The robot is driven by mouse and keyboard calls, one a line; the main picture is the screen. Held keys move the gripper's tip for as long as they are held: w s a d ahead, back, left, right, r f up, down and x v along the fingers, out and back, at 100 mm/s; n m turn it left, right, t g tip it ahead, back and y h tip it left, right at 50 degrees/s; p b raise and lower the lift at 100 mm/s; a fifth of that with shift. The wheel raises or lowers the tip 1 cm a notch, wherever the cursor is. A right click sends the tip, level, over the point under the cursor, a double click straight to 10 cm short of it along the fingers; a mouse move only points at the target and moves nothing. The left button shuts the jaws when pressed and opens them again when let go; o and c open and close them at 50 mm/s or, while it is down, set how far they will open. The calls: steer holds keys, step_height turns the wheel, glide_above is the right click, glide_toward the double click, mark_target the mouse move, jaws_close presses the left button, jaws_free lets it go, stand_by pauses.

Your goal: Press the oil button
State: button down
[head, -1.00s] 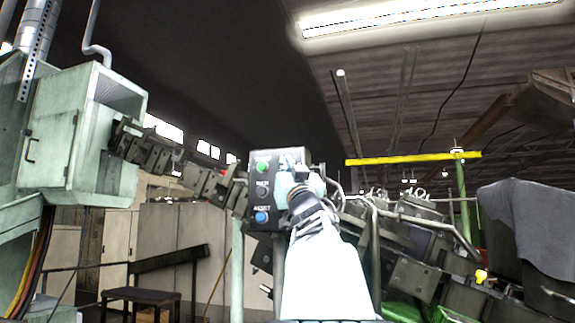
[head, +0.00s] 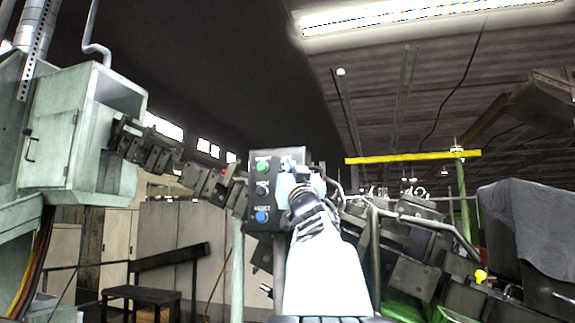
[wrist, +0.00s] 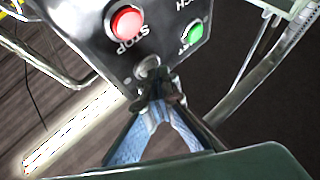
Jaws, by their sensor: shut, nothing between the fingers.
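The dark control panel (head: 262,230) stands ahead, with a green START button (head: 262,167) and a blue RESET button (head: 261,216) in its left column. My gripper (head: 292,165) covers much of the panel's right side in the head view. In the wrist view my gripper (wrist: 158,92) is shut and empty, with its fingertips at a round grey button (wrist: 148,66). That button's label is not readable, and I cannot tell whether the tips touch it. The red STOP button (wrist: 127,23) and green START button (wrist: 192,34) are beside it. No OIL label is readable.
Bent metal pipes (head: 378,250) and machinery (head: 415,272) stand close to the panel's right. A pale green post (head: 238,270) stands at its lower left. A green-grey cabinet (head: 60,140) is at the far left. A yellow beam (head: 410,158) hangs behind.

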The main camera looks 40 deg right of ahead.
stand_by(0.4)
steer(key=shift+s+a+b, duration=0.35)
steer(key=shift+a+b, duration=0.15)
steer(key=shift+a, duration=0.25)
steer(key=shift+f, duration=0.1)
steer(key=shift+s+a+b, duration=0.4)
steer(key=shift+a, duration=0.35)
steer(key=shift+s+a+b, duration=0.35)
steer(key=shift+a, duration=0.35)
steer(key=shift+s+a+b, duration=0.4)
steer(key=shift+a, duration=0.35)
